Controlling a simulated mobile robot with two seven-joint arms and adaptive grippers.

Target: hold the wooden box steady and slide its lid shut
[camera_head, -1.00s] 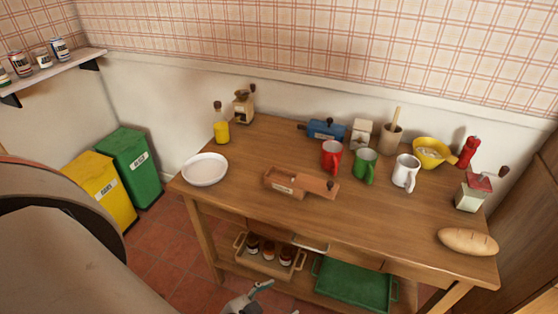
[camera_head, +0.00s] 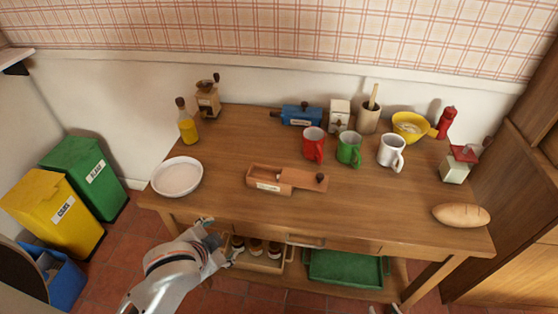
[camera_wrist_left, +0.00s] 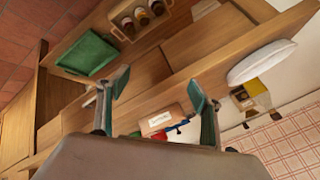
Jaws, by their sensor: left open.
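The wooden box (camera_head: 262,174) lies on the table near its front edge, left of the middle, with a white label on its front. Its lid (camera_head: 308,181), with a dark knob, sticks out far to the right, and the box's left part is uncovered. My left gripper (camera_head: 214,240) is open and empty, in front of the table's front edge and left of the box. In the left wrist view the box (camera_wrist_left: 158,122) shows between and beyond the spread fingers (camera_wrist_left: 160,92). Only small tips of my right gripper (camera_head: 384,309) show at the bottom edge; their opening is unclear.
A white plate (camera_head: 177,177) lies left of the box. Red (camera_head: 313,144), green (camera_head: 348,150) and white (camera_head: 390,152) mugs stand behind it to the right. Bread (camera_head: 461,215) lies at the right. A lower shelf holds a green tray (camera_head: 345,268). The tabletop around the box is clear.

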